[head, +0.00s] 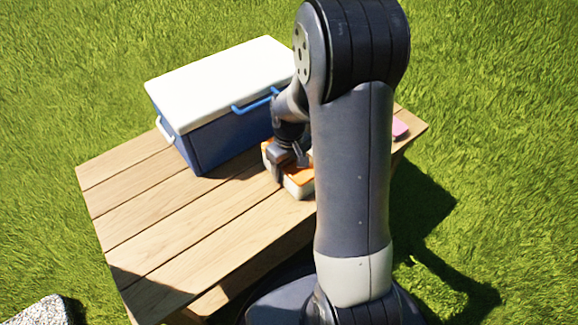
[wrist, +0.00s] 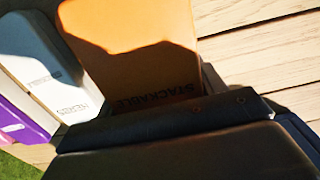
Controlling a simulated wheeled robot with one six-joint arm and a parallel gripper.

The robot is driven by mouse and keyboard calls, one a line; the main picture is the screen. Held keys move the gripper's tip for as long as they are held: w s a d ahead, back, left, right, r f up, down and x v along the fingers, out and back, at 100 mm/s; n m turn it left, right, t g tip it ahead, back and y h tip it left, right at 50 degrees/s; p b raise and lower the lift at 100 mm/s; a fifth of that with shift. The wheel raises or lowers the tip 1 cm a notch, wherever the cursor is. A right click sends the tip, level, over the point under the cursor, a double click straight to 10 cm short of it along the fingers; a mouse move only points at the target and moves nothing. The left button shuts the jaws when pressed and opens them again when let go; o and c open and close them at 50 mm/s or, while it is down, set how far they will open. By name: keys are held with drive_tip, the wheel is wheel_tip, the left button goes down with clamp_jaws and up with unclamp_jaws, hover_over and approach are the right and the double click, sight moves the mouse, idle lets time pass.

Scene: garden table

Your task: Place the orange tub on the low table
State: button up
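The orange tub (head: 299,182) has an orange lid and a pale lower side. It is at the wooden table (head: 150,215), right of the cooler, partly hidden by my arm. Its orange top, lettered "STACKABLE", fills the upper middle of the wrist view (wrist: 125,40). My gripper (head: 288,160) is down at the tub, with a dark finger against or just in front of its left part. In the wrist view the dark gripper covers the tub's near edge, so its grip is hidden. I cannot tell whether the wooden table is the low table.
A blue cooler (head: 215,140) with a white lid stands at the back. A pink item (head: 399,127) lies at the right end. A white box (wrist: 50,85) and a purple box (wrist: 20,120) are beside the tub. The table's left and front boards are clear; grass surrounds it.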

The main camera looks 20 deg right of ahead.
drive_tip(key=o, duration=0.4)
wheel_tip(320, 180, up, 12)
drive_tip(key=p, duration=0.4)
drive_tip(key=shift+r+p, duration=0.15)
drive_tip(key=shift+p, duration=0.15)
wheel_tip(320, 180, down, 13)
drive_tip(key=b, duration=0.5)
wheel_tip(320, 180, up, 5)
drive_tip(key=shift+r+p, duration=0.1)
drive_tip(key=shift+p, duration=1.1)
